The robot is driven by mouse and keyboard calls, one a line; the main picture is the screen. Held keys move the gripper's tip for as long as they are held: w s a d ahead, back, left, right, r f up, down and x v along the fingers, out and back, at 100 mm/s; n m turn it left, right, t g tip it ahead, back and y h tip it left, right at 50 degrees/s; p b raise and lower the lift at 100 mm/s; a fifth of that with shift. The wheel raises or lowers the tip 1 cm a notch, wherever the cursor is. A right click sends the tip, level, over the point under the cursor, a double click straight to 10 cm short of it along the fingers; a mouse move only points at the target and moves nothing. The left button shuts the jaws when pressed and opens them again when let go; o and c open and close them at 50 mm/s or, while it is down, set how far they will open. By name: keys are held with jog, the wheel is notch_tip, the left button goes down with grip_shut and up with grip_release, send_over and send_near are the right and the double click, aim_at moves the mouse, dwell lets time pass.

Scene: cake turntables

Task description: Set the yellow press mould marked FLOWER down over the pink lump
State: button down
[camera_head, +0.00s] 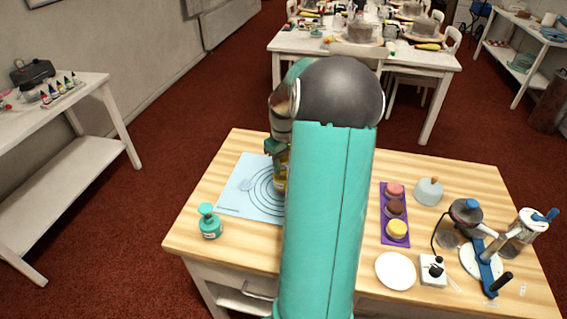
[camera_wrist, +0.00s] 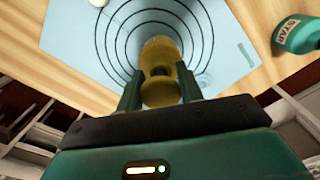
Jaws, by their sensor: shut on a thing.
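My gripper (camera_head: 277,148) is shut on the yellow press mould (camera_head: 280,178), over the right part of the pale blue mat (camera_head: 237,201). In the wrist view, the mould (camera_wrist: 160,58) sits between the two fingers (camera_wrist: 158,88), over the ringed circles of the mat (camera_wrist: 75,40). I cannot read its marking or tell whether it touches the mat. I see no pink lump on the mat; my arm and the mould hide part of it. A pink round piece (camera_head: 395,188) lies on the purple tray (camera_head: 384,222), but I cannot tell if it is the lump.
A teal mould (camera_head: 210,223), marked STAR in the wrist view (camera_wrist: 297,34), stands left of the mat's front corner. A pale lump (camera_head: 246,184) is on the mat.

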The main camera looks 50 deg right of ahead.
aim_at(283, 169)
jog(key=shift+f, duration=0.8)
jog(key=shift+f, duration=0.7)
jog(key=shift+f, duration=0.4)
jog(key=c, duration=0.8)
grip_release()
jog(key=shift+c, duration=0.2)
jog(key=shift+o, duration=0.5)
jog(key=shift+f, duration=0.1)
jog(key=shift+o, duration=1.1)
jog(key=shift+r, duration=0.2)
jog(key=shift+r, duration=3.35)
